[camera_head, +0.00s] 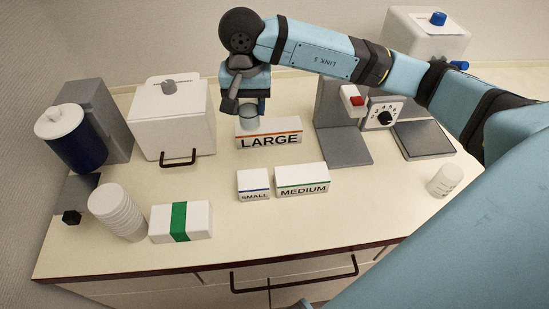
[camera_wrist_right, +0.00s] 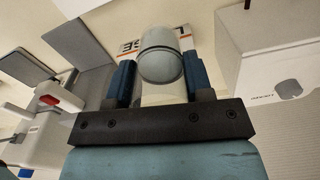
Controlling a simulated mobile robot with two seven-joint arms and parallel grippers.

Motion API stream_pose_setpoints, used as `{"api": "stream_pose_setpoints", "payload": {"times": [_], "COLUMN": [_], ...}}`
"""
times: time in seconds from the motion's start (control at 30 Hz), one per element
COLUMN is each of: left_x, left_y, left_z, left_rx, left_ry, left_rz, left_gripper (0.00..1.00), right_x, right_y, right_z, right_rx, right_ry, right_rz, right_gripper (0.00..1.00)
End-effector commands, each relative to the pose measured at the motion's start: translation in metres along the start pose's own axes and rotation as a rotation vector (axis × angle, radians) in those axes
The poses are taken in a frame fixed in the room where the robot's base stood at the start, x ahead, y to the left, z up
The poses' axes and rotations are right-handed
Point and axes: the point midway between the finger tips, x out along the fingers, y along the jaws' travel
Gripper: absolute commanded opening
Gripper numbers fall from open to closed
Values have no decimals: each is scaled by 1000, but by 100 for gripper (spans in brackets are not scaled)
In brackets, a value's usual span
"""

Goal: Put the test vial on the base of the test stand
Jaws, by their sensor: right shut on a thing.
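My right gripper (camera_head: 250,109) is shut on a grey, rounded cylindrical vial (camera_head: 249,123). The vial is in front of the white LARGE box, with its lower end near or over the box's top; I cannot tell whether they touch. In the right wrist view, the vial (camera_wrist_right: 161,58) sits between the two blue fingers (camera_wrist_right: 160,82). The test stand (camera_head: 331,100) is a grey upright with a red button, right of the gripper. Its flat grey base (camera_head: 345,148) is bare. My left gripper is not in view.
The LARGE box (camera_head: 269,140), SMALL box (camera_head: 254,190) and MEDIUM box (camera_head: 303,185) stand mid-counter. A white lidded container (camera_head: 178,130) is at left. A dial (camera_head: 384,115) and flat grey plate (camera_head: 423,140) are right of the stand. A pale cup (camera_head: 444,181) stands at right.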

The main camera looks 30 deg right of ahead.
Motion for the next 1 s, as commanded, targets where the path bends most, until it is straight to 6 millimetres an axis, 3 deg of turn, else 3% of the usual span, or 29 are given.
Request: {"api": "stream_pose_setpoints", "payload": {"times": [0.1,0.23,0.33,0.8,1.0], "left_x": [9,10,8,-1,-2], "left_y": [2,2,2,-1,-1], "left_z": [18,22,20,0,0], "left_rx": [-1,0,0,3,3], "left_ry": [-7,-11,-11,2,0], "left_rz": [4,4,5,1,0], "left_gripper": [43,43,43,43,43], "right_x": [-5,-10,0,114,139], "right_y": [-1,1,1,1,1], "right_z": [-6,-10,-10,-8,-9], "right_rx": [143,230,249,248,246], "right_ry": [-8,-13,-16,-17,-13], "right_rz": [-2,1,4,5,1], "right_gripper": [21,21,21,21,21]}}
